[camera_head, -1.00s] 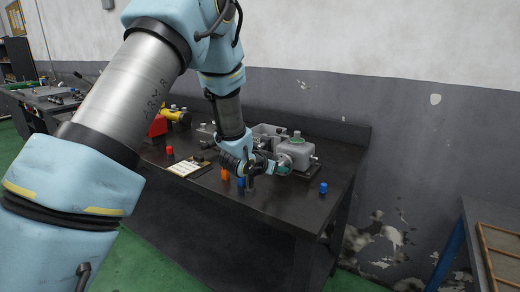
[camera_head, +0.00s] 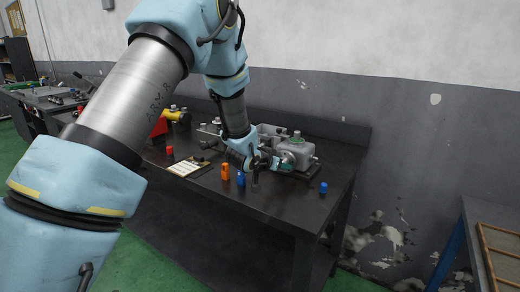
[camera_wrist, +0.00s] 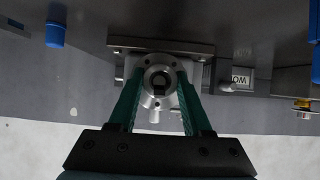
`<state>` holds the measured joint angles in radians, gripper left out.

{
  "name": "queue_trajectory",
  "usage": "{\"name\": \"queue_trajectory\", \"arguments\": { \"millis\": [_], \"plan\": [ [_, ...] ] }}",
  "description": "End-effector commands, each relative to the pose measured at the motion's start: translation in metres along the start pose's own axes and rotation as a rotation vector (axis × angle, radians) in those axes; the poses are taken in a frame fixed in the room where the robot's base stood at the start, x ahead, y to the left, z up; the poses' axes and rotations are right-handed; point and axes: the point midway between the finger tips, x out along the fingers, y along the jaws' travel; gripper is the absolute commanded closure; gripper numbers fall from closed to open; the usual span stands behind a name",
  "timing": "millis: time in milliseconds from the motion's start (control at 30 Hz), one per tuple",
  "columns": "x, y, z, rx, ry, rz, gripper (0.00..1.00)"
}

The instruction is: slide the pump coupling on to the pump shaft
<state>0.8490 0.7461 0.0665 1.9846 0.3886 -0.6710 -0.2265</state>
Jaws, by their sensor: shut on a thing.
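The pump coupling (camera_wrist: 147,95), a silvery round flanged piece with small holes and a dark centre, sits between the green fingers of my gripper (camera_wrist: 160,98) in the wrist view. My gripper is shut on it. In the head view my gripper (camera_head: 283,163) is at the front left of the grey pump (camera_head: 301,149). The coupling faces the pump. The pump shaft is hidden behind the coupling, so I cannot tell whether the shaft is inside the bore. In the wrist view, the pump's dark base plate (camera_wrist: 190,47) lies behind the coupling.
On the dark workbench (camera_head: 290,212), an orange bottle (camera_head: 225,172) and a blue one (camera_head: 241,180) stand near my gripper. A blue cylinder (camera_head: 323,187) stands to the right. A red cylinder (camera_head: 170,151) and a clipboard (camera_head: 188,166) are to the left.

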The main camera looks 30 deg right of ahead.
Motion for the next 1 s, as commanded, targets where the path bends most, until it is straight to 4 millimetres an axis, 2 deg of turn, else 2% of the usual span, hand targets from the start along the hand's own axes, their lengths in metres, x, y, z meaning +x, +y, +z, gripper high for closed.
{"name": "queue_trajectory", "arguments": {
  "millis": [600,1000],
  "plan": [
    [0.012,0.0,-0.008,0.0,0.001,0.0,1.0],
    [0.014,0.0,-0.009,0.0,0.001,0.0,1.0]
  ]
}}
